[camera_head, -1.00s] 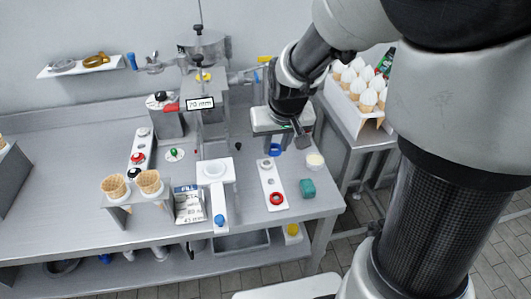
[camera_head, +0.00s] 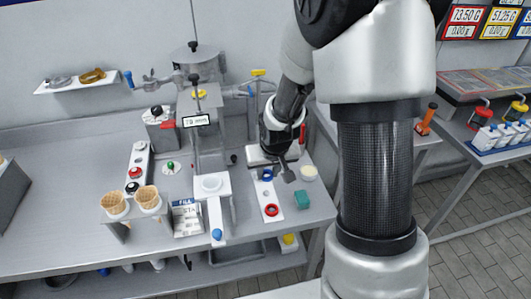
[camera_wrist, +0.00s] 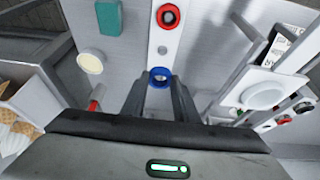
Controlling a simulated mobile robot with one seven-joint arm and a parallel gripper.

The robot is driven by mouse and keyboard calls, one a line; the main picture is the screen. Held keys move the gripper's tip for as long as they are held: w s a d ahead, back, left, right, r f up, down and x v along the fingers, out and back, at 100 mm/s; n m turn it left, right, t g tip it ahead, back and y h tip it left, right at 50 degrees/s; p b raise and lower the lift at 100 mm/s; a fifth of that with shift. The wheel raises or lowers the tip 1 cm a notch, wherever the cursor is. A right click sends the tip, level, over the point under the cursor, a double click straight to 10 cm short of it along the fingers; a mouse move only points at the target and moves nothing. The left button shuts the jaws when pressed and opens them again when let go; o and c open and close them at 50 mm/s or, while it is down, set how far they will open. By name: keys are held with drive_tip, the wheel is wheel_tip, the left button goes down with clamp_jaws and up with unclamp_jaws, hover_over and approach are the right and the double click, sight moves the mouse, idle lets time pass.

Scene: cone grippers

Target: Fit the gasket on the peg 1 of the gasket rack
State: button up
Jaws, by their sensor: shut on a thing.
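My gripper (camera_wrist: 159,82) is shut on a blue ring-shaped gasket, held between the fingertips in the wrist view. The blue gasket (camera_head: 267,175) also shows in the head view, at the back end of a narrow white rack (camera_head: 271,199). In the wrist view the rack (camera_wrist: 162,36) runs straight ahead of the fingers. It bears a red ring (camera_wrist: 168,16) at its far end and a bare grey peg or hole (camera_wrist: 162,50) between the red ring and the gasket. Whether the gasket touches the rack or is around a peg, I cannot tell.
A teal block (camera_head: 302,200) and a pale round cup (camera_head: 309,173) stand right of the rack. A white-topped stand (camera_head: 211,184) is to its left. Farther left are a cone holder (camera_head: 133,214) and another white strip (camera_head: 138,170) with coloured pieces.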

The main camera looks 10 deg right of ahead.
sight(266, 192)
drive_tip(key=shift+w+f, duration=0.1)
drive_tip(key=shift+f, duration=0.85)
drive_tip(key=shift+f+b, duration=2)
drive_tip(key=shift+f+b, duration=0.1)
drive_tip(key=shift+b, duration=0.35)
drive_tip(key=shift+f+b, duration=0.9)
drive_tip(key=shift+f, duration=0.1)
drive_tip(key=o, duration=1.1)
drive_tip(key=shift+r, duration=0.1)
